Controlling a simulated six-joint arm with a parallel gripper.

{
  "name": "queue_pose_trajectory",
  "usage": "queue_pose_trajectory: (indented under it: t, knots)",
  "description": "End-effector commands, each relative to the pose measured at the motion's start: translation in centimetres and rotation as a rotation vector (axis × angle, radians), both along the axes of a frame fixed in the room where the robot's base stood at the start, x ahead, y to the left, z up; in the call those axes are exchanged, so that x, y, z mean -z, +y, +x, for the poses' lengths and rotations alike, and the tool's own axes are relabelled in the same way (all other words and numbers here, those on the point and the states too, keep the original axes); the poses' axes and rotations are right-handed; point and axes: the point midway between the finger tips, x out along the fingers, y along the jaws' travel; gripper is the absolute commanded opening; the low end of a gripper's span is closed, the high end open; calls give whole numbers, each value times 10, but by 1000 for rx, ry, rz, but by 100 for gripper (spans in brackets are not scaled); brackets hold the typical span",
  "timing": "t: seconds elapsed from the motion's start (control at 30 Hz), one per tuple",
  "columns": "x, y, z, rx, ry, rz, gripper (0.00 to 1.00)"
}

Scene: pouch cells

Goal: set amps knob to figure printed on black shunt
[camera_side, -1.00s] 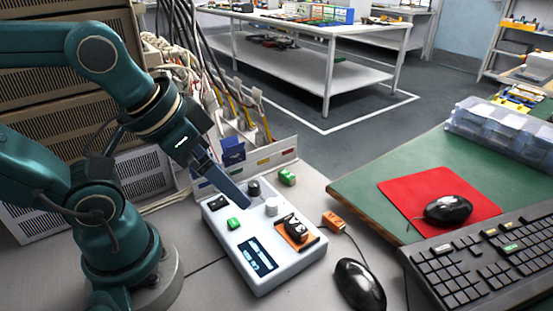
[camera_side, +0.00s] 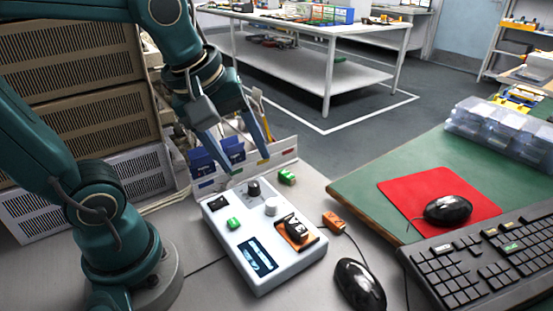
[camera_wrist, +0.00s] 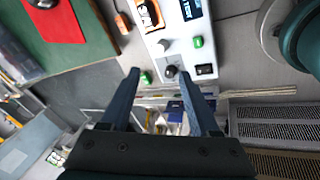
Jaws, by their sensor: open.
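A pale instrument box (camera_side: 285,270) stands on the bench. It carries a black knob (camera_side: 254,188), a light grey knob (camera_side: 271,207) and a dark display (camera_side: 258,256). Which knob is for amps, I cannot tell. A black piece (camera_side: 297,230) with white print sits on an orange plate on the box; it may be the shunt, and its figure is too small to read. My gripper (camera_side: 248,158) is open and empty, above and behind the black knob. In the wrist view the black knob (camera_wrist: 170,71) shows between the tips of my gripper (camera_wrist: 158,74).
The box also has a green button (camera_side: 233,223) and a black rocker switch (camera_side: 217,203). A green block (camera_side: 287,176) and an orange block (camera_side: 334,222) lie beside it. A black mouse (camera_side: 359,285) lies in front.

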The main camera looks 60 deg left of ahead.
Motion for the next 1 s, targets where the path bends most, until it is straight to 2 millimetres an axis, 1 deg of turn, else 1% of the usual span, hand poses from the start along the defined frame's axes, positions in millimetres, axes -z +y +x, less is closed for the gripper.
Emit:
queue_pose_trajectory:
  t: [0.03, 0.1, 0.2, 0.3, 0.4, 0.5, 0.6, 0.77, 1.0]
  knots:
    - [3, 6, 10, -133, 37, -44, 62]
    - [8, 15, 22, -319, 79, -101, 62]
    - [20, 29, 38, -556, 140, -160, 62]
    - [35, 43, 50, -739, 200, -195, 62]
    - [50, 55, 58, -844, 254, -206, 62]
    - [63, 63, 60, -876, 297, -205, 62]
    - [73, 67, 59, -894, 329, -203, 62]
    - [86, 69, 56, -906, 344, -202, 62]
    - [115, 69, 56, -903, 345, -202, 62]
